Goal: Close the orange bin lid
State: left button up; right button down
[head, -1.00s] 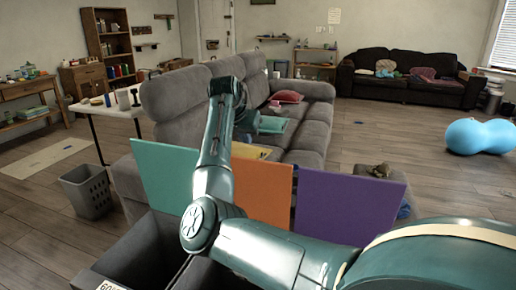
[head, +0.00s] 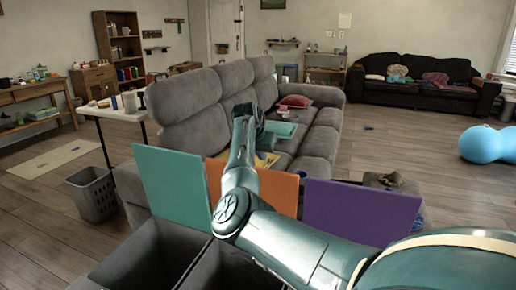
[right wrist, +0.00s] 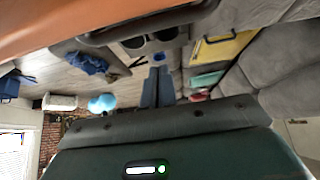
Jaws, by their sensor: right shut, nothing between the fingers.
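The orange lid (head: 279,192) stands upright at the back of the grey bins, between the teal lid (head: 172,185) and the purple lid (head: 360,212). My right forearm crosses in front of its left part and reaches up past its top edge. My right gripper (head: 262,138) is beyond the lid, over the sofa, partly hidden by the wrist. In the right wrist view the gripper fingers (right wrist: 157,88) are together and empty. An orange panel (right wrist: 80,22), apparently the lid, spans the top of that view, apart from the fingers. My left gripper is not in view.
The open grey bins (head: 205,262) are at the bottom. A grey sofa (head: 185,103) stands close behind the lids. A grey basket (head: 92,195) and a white table (head: 112,108) are on the left. Open floor (head: 400,140) lies to the right.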

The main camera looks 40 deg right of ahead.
jog(key=shift+s+a+f, duration=0.2)
jog(key=shift+s+a, duration=0.1)
jog(key=shift+a, duration=0.25)
jog(key=shift+s+a+f, duration=0.25)
jog(key=shift+a, duration=0.3)
jog(key=shift+s+a+f, duration=0.2)
jog(key=shift+s+a, duration=0.1)
jog(key=shift+a, duration=0.25)
